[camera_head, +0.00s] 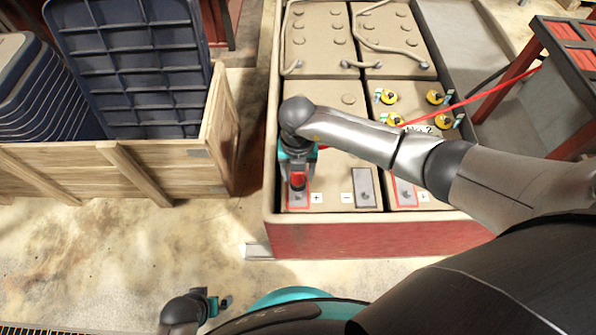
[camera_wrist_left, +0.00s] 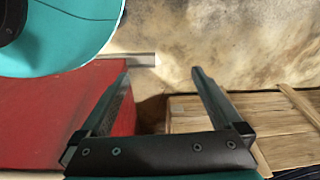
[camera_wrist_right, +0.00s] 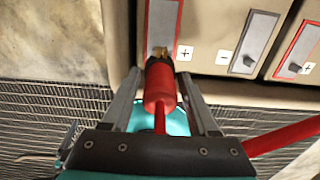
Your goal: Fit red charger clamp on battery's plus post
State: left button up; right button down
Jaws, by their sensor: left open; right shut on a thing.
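The red charger clamp (camera_head: 297,181) is held in my right gripper (camera_head: 298,168), over the red-edged plus plate (camera_head: 303,200) at the battery's near left corner. In the right wrist view the red clamp (camera_wrist_right: 160,86) lies between the two fingers of the gripper (camera_wrist_right: 163,92). Its brass-coloured tip (camera_wrist_right: 160,53) overlaps the lower end of the red-edged plate (camera_wrist_right: 163,20), beside the plus sign. The plus post itself is hidden; I cannot tell whether the tip touches it. My left gripper (camera_head: 222,302) is open and empty, low in front of the box; it also shows in the left wrist view (camera_wrist_left: 160,75).
A grey-edged minus plate (camera_head: 368,190) and a second red-edged plate (camera_head: 405,192) lie to the right. A red cable (camera_head: 480,95) runs to a dark cart (camera_head: 565,60). Yellow-black caps (camera_head: 388,97) sit on the neighbouring battery. A wooden crate (camera_head: 222,130) stands left across a gap.

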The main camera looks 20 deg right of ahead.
aim_at(298, 194)
jog(key=shift+f+b, duration=0.9)
jog(key=shift+f, duration=0.4)
jog(key=shift+f+b, duration=1.05)
jog(key=shift+f, duration=0.25)
pick_arm(q)
jog(key=w+d+r+t+b, duration=0.1)
jog(key=w+r, duration=0.4)
jog(key=r, duration=0.6)
jog(key=shift+d+t+b, duration=0.3)
jog(key=shift+d+b, duration=0.05)
jog(key=shift+d, duration=0.1)
pick_arm(e)
jog(key=shift+f, duration=1.2)
pick_arm(q)
jog(key=shift+r, duration=0.1)
pick_arm(e)
jog(key=shift+c, duration=0.4)
grip_release()
